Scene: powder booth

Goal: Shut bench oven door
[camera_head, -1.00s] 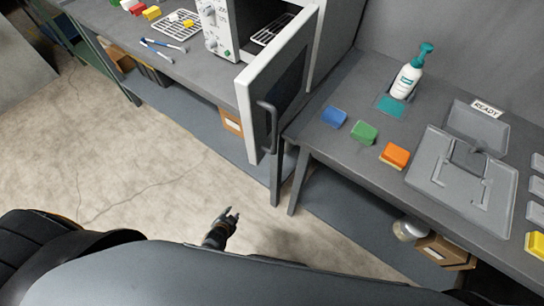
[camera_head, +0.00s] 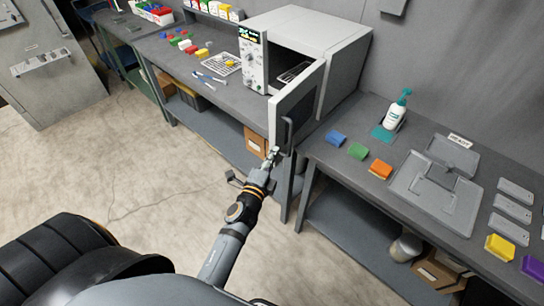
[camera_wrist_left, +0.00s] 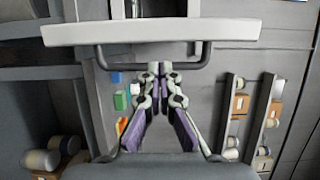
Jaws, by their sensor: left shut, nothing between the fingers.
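The bench oven (camera_head: 345,48) is a white box on the bench, with its front open and a rack inside. Its door (camera_head: 298,104) stands swung out toward me, with a dark bar handle (camera_head: 287,134) on its outer face. My left gripper (camera_head: 274,152) is shut and empty, close to the handle's lower end. In the left wrist view, the left fingertips (camera_wrist_left: 160,67) are together by the middle of the handle (camera_wrist_left: 198,62), below the white door edge (camera_wrist_left: 150,32). I cannot tell whether they touch it. My right gripper is not in view.
The right bench (camera_head: 330,155) holds blue, green and orange blocks, a pump bottle (camera_head: 396,112) and a grey tray fixture (camera_head: 436,190). Left of the oven are a wire rack (camera_head: 222,63) and pens. The floor (camera_head: 150,150) in front is clear.

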